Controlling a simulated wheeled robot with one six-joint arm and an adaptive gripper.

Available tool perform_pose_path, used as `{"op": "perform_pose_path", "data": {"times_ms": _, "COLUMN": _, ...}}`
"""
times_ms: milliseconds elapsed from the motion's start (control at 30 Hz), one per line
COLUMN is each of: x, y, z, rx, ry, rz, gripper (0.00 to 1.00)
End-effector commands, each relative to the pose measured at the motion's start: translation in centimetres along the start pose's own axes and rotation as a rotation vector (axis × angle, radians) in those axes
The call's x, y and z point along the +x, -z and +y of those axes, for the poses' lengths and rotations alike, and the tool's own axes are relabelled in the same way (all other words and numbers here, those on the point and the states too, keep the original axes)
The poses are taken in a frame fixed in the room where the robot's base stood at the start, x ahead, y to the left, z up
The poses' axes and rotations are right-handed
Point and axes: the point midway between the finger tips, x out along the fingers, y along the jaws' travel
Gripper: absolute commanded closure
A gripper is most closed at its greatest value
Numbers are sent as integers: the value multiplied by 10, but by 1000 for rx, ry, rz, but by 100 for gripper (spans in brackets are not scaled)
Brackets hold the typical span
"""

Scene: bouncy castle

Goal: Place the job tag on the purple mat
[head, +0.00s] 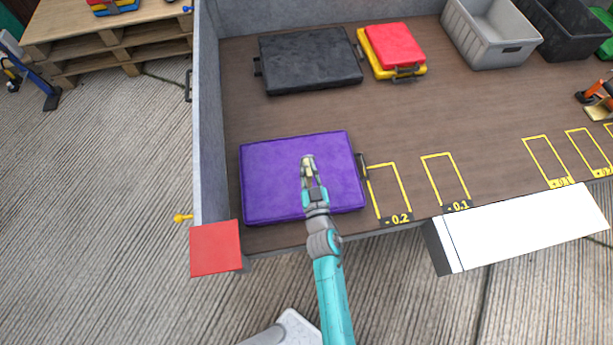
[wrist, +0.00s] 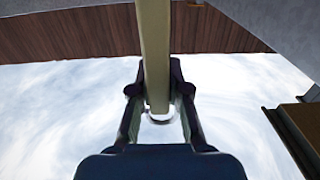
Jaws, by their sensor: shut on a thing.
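The purple mat (head: 270,170) lies flat at the left front of the brown deck, with a dark handle on its right side. My gripper (head: 308,172) is over the middle of the mat in the head view. It is shut on a pale beige thing, which I take as the job tag (head: 307,159). In the wrist view the tag (wrist: 154,45) is a long pale strip running between the two dark fingers (wrist: 158,105). I cannot tell whether the tag touches the mat. My arm hides part of the mat's front edge.
A grey wall (head: 207,120) stands left of the mat, with a red block (head: 215,248) at the front corner. A black case (head: 310,60), a red case (head: 394,45) on a yellow one and a grey bin (head: 490,35) stand behind. The deck between is clear.

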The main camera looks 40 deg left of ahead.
Motion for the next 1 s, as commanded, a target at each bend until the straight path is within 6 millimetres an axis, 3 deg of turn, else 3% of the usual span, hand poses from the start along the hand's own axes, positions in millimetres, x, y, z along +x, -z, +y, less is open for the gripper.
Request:
{"op": "perform_pose_path", "data": {"times_ms": 800, "x": 0, "y": -87, "z": 2, "rx": 0, "ry": -4, "rz": 0, "gripper": 100}}
{"op": "perform_pose_path", "data": {"times_ms": 1000, "x": -1, "y": -92, "z": 2, "rx": 0, "ry": -5, "rz": 1, "gripper": 100}}
